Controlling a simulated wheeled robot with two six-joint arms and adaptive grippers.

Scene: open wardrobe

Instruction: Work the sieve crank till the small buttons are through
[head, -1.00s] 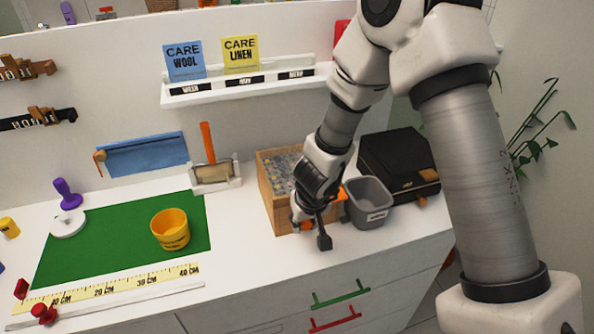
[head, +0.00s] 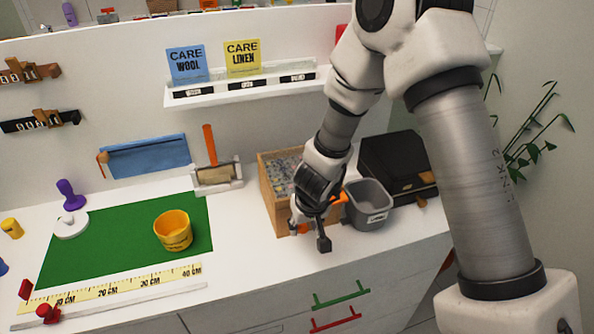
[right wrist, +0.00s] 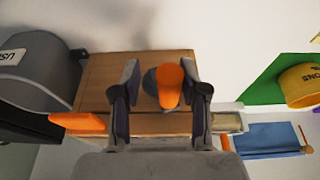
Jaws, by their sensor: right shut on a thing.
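The sieve is an open wooden box (head: 268,192) on the white worktop, with many small greyish buttons (head: 284,170) visible inside. My right gripper (head: 309,236) is low at the box's front side. In the right wrist view my gripper (right wrist: 158,86) is shut on the orange crank handle (right wrist: 169,88), beside the wooden box wall (right wrist: 100,82). Another orange part (right wrist: 78,121) juts out at the box's edge. My right arm hides part of the box in the head view. What lies under the buttons is hidden. My left gripper is out of view.
A grey labelled bin (head: 369,207) stands close right of the box, with a black case (head: 395,165) behind it. A yellow tub (head: 173,231) stands on the green mat (head: 110,245). A lint roller (head: 217,177) lies left of the box.

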